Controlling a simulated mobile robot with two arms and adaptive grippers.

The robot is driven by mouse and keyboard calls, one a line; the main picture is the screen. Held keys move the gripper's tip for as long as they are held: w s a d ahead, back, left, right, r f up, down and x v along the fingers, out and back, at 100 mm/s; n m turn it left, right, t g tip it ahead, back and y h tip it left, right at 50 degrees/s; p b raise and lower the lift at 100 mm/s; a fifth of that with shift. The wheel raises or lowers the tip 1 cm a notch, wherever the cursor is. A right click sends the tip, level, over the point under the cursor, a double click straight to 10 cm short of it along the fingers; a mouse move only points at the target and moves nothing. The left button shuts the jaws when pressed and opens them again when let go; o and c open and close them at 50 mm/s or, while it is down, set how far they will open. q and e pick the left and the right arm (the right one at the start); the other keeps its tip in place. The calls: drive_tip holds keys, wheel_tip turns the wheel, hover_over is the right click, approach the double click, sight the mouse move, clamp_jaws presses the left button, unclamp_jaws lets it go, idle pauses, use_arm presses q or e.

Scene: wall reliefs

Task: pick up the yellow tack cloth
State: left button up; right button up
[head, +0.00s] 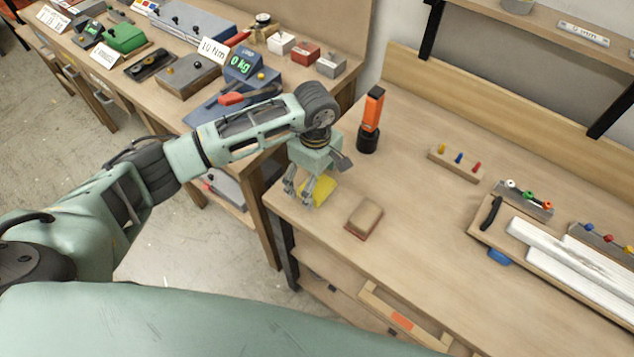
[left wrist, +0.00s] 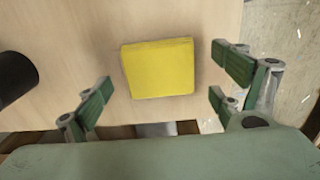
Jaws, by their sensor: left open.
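The yellow tack cloth (head: 320,190) is a folded, squarish pad lying on the wooden bench near its left front corner. In the left wrist view the cloth (left wrist: 158,69) lies between and just beyond the two fingertips, with nothing touching it. My left gripper (head: 308,190) points down over the cloth and partly hides it in the head view. In the left wrist view its fingers (left wrist: 162,88) are spread wide, open and empty. My right gripper is in neither view.
An orange and black tool (head: 371,120) stands upright behind the cloth. A brown block (head: 363,218) lies to its right. A peg strip (head: 456,163) and a tray with white boards (head: 495,243) are farther right. The left bench (head: 107,80) is crowded.

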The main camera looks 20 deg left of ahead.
use_arm(q)
drive_tip(key=shift+f, duration=0.35)
drive_tip(key=shift+c, duration=0.5)
drive_tip(key=c, duration=1.1)
drive_tip(key=shift+o, duration=0.2)
drive_tip(key=shift+r, duration=0.1)
drive_tip(key=shift+w+r+b, duration=0.1)
drive_tip(key=shift+r+b, duration=0.35)
drive_tip(key=shift+r, duration=0.1)
wheel_tip(320, 180, up, 3)
drive_tip(key=shift+f+b, duration=0.2)
drive_tip(key=shift+b, duration=0.45)
drive_tip(key=s+d+r+b, duration=0.1)
drive_tip(key=d+r+b, duration=0.1)
drive_tip(key=d, duration=0.3)
drive_tip(key=d+r+b, duration=0.1)
drive_tip(key=d+r, duration=0.4)
drive_tip(key=d, duration=0.1)
drive_tip(key=shift+s+d+b, duration=0.3)
drive_tip(key=shift+s+b, duration=0.05)
drive_tip(key=shift+r, duration=0.1)
